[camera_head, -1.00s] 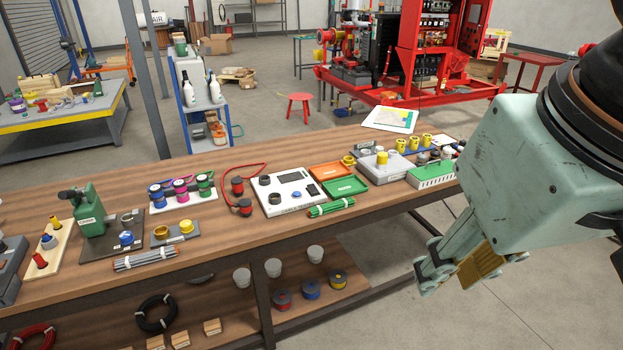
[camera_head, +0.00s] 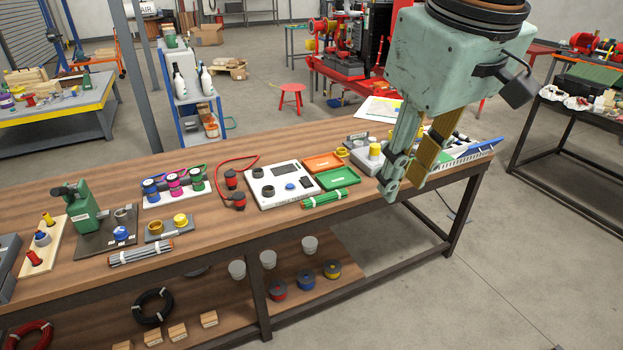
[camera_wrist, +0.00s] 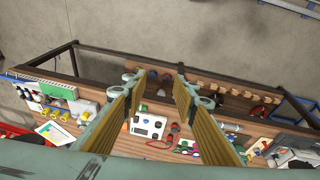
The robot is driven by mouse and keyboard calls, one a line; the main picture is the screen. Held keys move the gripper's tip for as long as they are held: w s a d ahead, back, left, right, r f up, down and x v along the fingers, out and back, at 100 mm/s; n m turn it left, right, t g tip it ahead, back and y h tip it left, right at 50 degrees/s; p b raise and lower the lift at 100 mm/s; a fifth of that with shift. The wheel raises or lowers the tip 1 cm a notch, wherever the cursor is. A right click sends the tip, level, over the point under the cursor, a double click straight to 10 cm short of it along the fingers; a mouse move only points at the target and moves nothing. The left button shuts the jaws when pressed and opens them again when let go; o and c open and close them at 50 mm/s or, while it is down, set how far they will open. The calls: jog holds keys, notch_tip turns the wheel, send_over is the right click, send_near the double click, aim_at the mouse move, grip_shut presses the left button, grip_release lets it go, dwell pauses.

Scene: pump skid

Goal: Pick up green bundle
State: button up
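The green bundle (camera_head: 330,198) is a bunch of thin green rods with pale bands. It lies along the front of the brown workbench, just in front of the green tray (camera_head: 337,178). My gripper (camera_head: 403,183) is to the right of the bundle, pointing down near the bench's front edge, apart from the bundle. In the wrist view my gripper (camera_wrist: 160,82) has its two fingers spread with nothing between them. I cannot make out the green bundle clearly in the wrist view.
A white panel box (camera_head: 285,184) sits left of the bundle, and an orange tray (camera_head: 323,161) lies behind. A grey box (camera_head: 369,159) with yellow parts stands close behind my gripper. A grey rod bundle (camera_head: 141,252) lies far left. The bench front strip (camera_head: 250,226) is clear.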

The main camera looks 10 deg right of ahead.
jog(key=w+n+p, duration=0.1)
jog(key=w+n, duration=0.4)
jog(key=w, duration=1.2)
jog(key=n+g+p, duration=0.3)
jog(key=n+p, duration=0.1)
jog(key=n, duration=0.8)
send_over(325, 195)
notch_tip(325, 195, down, 32)
jog(key=shift+s+r, duration=0.1)
jog(key=shift+r, duration=0.1)
jog(key=shift+f, duration=0.1)
jog(key=shift+f+b, duration=0.6)
jog(key=shift+f, duration=3.6)
